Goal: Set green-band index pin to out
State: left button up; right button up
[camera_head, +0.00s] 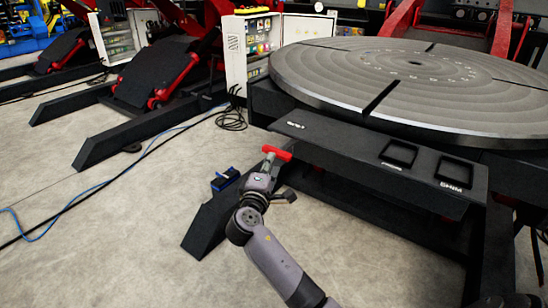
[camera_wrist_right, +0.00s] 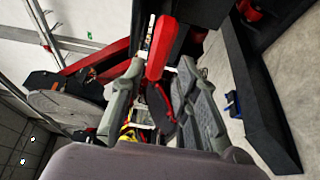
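My right gripper (camera_head: 270,163) is at the near left end of the dark shelf below the round table. A red bar-shaped handle (camera_head: 278,153) is at its fingertips. A light metal strip with dark marks shows beside the handle's far end. No green band shows, so I cannot tell whether this handle belongs to the green-band index pin. My left gripper is not in view.
The grooved round table (camera_head: 400,85) stands above a dark shelf (camera_head: 340,148) with two recessed trays, one marked SHIM. A small blue object (camera_head: 225,179) is left of the gripper. A control cabinet (camera_head: 237,55) stands behind. Cables cross the open floor at left.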

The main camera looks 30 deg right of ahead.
jog(key=v, duration=0.6)
dwell(0.3)
